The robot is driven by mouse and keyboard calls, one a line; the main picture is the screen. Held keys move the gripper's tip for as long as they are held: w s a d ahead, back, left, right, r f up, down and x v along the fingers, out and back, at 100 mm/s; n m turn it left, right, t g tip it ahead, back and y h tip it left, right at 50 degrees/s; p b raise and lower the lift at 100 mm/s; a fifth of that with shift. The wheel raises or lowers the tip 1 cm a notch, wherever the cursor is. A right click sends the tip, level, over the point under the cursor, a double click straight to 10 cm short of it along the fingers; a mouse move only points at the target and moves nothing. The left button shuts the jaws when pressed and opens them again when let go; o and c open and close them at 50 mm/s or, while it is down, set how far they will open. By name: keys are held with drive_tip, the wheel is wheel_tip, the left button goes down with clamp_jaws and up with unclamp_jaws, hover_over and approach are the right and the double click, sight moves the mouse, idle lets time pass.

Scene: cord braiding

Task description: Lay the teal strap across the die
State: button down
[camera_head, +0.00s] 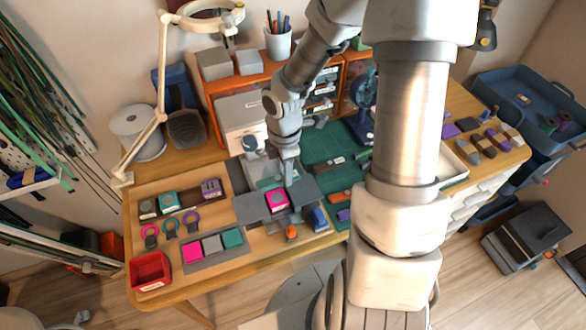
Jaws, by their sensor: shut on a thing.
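My gripper (289,178) is over the work area at the middle of the table, pointing down. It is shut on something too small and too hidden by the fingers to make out. Just below and left of it, a magenta piece (277,199) lies on a dark grey fixture (248,210), which may be the die. A pale greenish piece (266,183) shows just left of the fingers. A teal square (232,238) lies at the right end of a grey tray (215,258). I cannot tell which teal thing is the strap.
The tray also holds a magenta and a grey square. A red bin (150,271) stands at the table's front left corner. Loops (171,229) lie behind the tray. A lamp (161,90) rises at the left.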

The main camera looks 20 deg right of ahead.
drive_tip(key=shift+a+f, duration=0.1)
drive_tip(key=shift+a, duration=0.2)
drive_tip(key=b, duration=0.5)
hover_over(284, 195)
wheel_tip(284, 195, down, 4)
drive_tip(key=shift+f, duration=0.25)
drive_tip(key=shift+f+b, duration=0.5)
drive_tip(key=shift+f, duration=0.35)
drive_tip(key=shift+f, duration=0.25)
drive_tip(key=c, duration=0.5)
unclamp_jaws()
drive_tip(key=shift+c, duration=0.2)
